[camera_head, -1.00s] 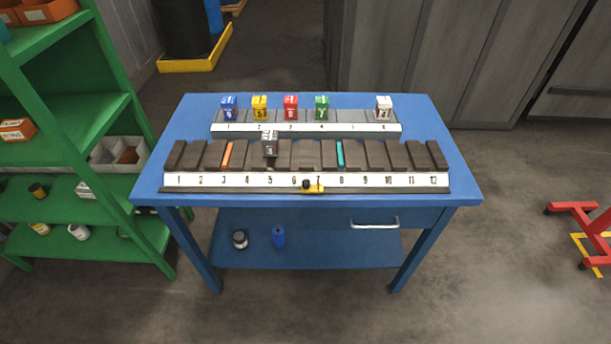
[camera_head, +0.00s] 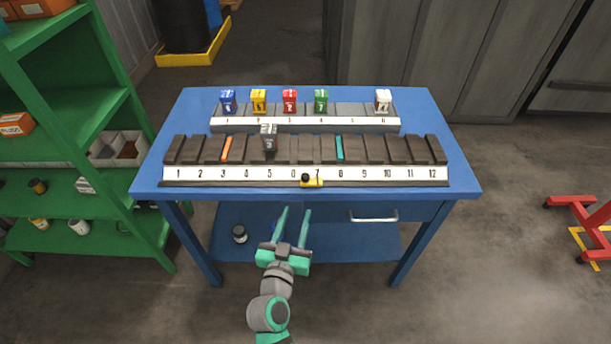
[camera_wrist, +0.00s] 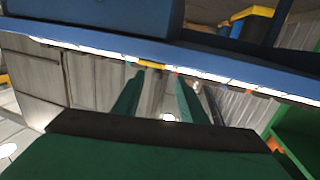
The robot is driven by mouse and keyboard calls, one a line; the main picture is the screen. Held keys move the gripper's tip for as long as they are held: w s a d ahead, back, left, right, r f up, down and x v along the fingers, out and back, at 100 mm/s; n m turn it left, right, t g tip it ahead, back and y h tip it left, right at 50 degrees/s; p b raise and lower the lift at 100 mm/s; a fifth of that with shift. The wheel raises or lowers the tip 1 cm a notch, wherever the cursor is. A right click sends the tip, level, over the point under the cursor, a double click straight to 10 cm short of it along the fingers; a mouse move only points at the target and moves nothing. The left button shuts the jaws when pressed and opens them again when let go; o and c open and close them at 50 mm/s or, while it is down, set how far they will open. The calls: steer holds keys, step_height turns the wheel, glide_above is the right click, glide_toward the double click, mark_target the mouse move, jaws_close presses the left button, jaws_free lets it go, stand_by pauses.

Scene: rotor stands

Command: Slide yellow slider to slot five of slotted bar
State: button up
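The slotted bar (camera_head: 375,174) lies along the front of the blue table, with a white strip numbered 1 to 12. A grey block (camera_head: 269,138) stands in the bar near slot 5. My gripper (camera_head: 292,212) is in front of the table, below and slightly left of the slider, apart from it. Its two fingers are spread with nothing between them. In the wrist view the fingers (camera_wrist: 158,92) point toward the table edge and a small yellow patch, likely the slider (camera_wrist: 152,64).
A rear rack (camera_head: 352,124) holds blue, yellow, red, green and white blocks. Orange (camera_head: 226,149) and teal (camera_head: 340,148) strips stand in the bar. The blue table (camera_head: 462,180) has a drawer handle (camera_head: 374,217) in front. A green shelf (camera_head: 70,110) stands left.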

mark_target(304, 179)
steer(key=shift+m+h, duration=0.5)
steer(key=r+x, duration=0.1)
steer(key=x, duration=0.3)
steer(key=r+x, duration=0.1)
steer(key=x, duration=0.3)
steer(key=r+x, duration=0.1)
steer(key=x, duration=0.4)
steer(key=shift+w+a, duration=0.15)
steer(key=shift+a, duration=0.15)
jaws_close()
